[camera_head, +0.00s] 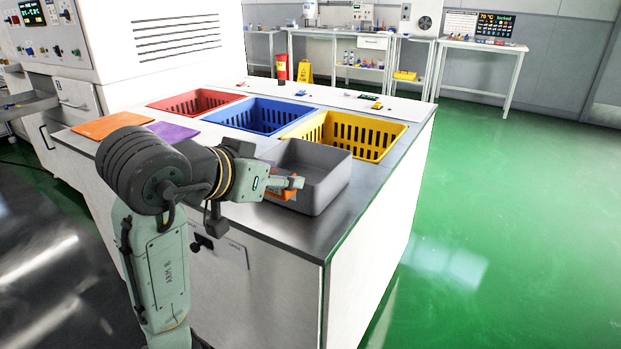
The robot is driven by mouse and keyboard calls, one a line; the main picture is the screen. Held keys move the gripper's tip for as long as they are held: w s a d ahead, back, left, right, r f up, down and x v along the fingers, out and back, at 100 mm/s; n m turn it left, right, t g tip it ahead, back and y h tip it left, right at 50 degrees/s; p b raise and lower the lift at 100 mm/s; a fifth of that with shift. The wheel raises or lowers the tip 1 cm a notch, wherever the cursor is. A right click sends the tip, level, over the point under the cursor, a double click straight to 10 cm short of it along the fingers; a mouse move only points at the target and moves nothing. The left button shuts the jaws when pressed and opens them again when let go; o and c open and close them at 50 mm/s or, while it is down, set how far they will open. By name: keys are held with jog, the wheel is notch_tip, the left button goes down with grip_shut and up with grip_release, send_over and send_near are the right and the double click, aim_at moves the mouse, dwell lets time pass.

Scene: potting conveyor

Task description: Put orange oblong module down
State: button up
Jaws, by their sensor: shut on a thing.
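My gripper (291,183) is at the left part of the grey bin (325,190) on the counter. It is shut on the orange module (284,196), which shows only partly, just below the fingers. The rest of the module is hidden by the gripper. I cannot tell whether the module touches the bin's floor or hangs above it.
Red (172,105), blue (262,129) and yellow (374,153) baskets stand in a row behind the grey bin. An orange mat (110,124) and a purple mat (176,132) lie at the left. The counter's front right corner (322,245) is bare.

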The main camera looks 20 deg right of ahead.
jog(key=w+d+f+p, duration=0.1)
jog(key=w+d, duration=0.2)
jog(key=w, duration=0.1)
jog(key=w+d+f+p, duration=0.1)
jog(key=w+d+f, duration=0.1)
jog(key=w, duration=0.3)
jog(key=w+d+f+p, duration=0.1)
jog(key=w+d, duration=0.3)
jog(key=shift+w+f, duration=0.15)
jog(key=shift+f, duration=0.3)
jog(key=shift+f, duration=0.1)
jog(key=shift+f, duration=0.55)
jog(key=o, duration=1.4)
jog(key=shift+r, duration=0.1)
